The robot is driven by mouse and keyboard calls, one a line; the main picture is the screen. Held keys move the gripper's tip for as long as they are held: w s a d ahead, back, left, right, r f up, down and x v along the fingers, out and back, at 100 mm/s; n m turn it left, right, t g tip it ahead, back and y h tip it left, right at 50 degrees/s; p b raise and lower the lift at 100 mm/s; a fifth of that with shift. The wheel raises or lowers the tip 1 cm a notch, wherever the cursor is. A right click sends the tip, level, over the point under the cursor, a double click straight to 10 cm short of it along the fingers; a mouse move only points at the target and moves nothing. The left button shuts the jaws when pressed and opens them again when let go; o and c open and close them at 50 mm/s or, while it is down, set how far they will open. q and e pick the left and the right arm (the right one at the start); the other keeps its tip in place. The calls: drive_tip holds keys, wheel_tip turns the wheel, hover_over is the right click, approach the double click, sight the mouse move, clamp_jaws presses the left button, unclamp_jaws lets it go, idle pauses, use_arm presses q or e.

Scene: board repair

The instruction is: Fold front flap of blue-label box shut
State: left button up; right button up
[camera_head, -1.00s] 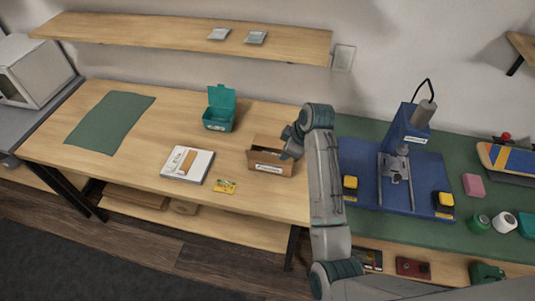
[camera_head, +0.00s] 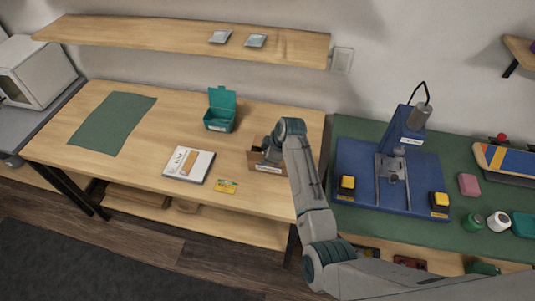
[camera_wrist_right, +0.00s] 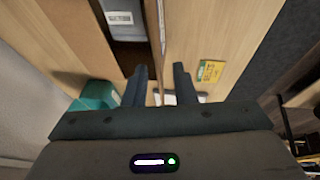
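A small brown cardboard box (camera_head: 253,158) stands near the right end of the wooden table, with a pale label (camera_head: 268,169) on its front side. My right gripper (camera_head: 270,153) is at the box's top and hides much of its opening. In the right wrist view, the box (camera_wrist_right: 75,35) is at the top left, with a grey item (camera_wrist_right: 122,18) bearing a white label inside it. My left gripper is out of view.
A yellow-green card (camera_head: 227,187) and a white booklet (camera_head: 189,165) lie left of the box. An open teal container (camera_head: 219,118) stands behind them. A blue press stand (camera_head: 360,160) is on the green-topped bench at right. The table's front edge is close to the box.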

drive_tip(key=shift+f, duration=0.1)
clamp_jaws()
drive_tip(key=shift+w, duration=0.1)
drive_tip(key=shift+w+d+g+y, duration=0.1)
drive_tip(key=shift+w+g+y, duration=0.25)
drive_tip(key=shift+g, duration=0.35)
drive_tip(key=shift+w+d+f+m+g+y+b, duration=0.15)
drive_tip(key=shift+w+m+g+y+b, duration=0.35)
drive_tip(key=shift+g+b, duration=0.85)
drive_tip(key=shift+w+d+f+m+g+y+b, duration=0.1)
drive_tip(key=shift+w+d+m+g+y+b, duration=0.15)
drive_tip(key=shift+w+g+b, duration=0.75)
drive_tip(key=shift+s+b, duration=0.35)
drive_tip(key=shift+b, duration=0.1)
